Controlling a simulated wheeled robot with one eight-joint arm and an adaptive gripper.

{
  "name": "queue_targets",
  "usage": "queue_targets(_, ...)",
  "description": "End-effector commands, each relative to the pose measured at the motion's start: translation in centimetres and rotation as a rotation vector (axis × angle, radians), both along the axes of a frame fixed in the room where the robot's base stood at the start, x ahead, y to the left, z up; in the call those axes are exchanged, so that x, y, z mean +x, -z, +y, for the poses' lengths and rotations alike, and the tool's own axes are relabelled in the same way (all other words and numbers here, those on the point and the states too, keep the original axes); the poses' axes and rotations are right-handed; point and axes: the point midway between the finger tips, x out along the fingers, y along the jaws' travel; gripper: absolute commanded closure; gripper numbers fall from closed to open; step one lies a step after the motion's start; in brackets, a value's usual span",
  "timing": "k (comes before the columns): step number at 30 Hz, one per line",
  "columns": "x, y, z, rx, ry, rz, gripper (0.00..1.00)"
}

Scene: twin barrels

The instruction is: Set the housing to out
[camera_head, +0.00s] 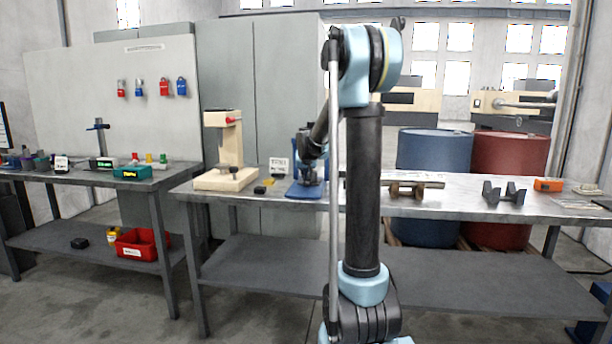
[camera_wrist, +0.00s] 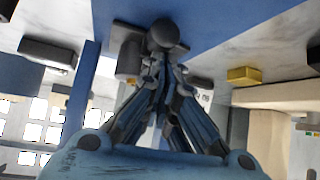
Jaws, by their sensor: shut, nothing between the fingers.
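A device on a flat blue base (camera_head: 303,190) stands on the middle bench, partly hidden behind my arm and gripper. I take it for the housing, but cannot be sure. In the wrist view its blue base (camera_wrist: 222,28) fills the top, with a dark round knob (camera_wrist: 163,33) and a grey cylinder (camera_wrist: 130,58) in front of it. My gripper (camera_wrist: 165,62) is shut and empty, its fingertips right by the knob. I cannot tell whether they touch it. In the head view my gripper (camera_head: 309,165) is over the device. The housing's setting cannot be read.
A cream press-like stand (camera_head: 228,180) is left of the device, with a small black block (camera_head: 260,190) and a label stand (camera_head: 279,166) between. A wooden piece (camera_head: 415,186), a dark V-shaped holder (camera_head: 505,194) and an orange box (camera_head: 548,185) lie to the right. Two barrels stand behind.

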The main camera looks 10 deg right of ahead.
Motion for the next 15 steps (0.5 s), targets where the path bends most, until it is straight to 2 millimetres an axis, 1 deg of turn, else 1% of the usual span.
queue_targets(1,-1.0,0.0,0.4,0.000,-0.003,0.001,1.00)
queue_targets(9,-5.2,0.1,1.8,0.001,-0.002,0.002,1.00)
queue_targets(12,-6.3,0.1,2.1,-0.001,-0.001,0.002,1.00)
queue_targets(15,-7.0,0.1,2.3,-0.001,-0.001,0.002,1.00)
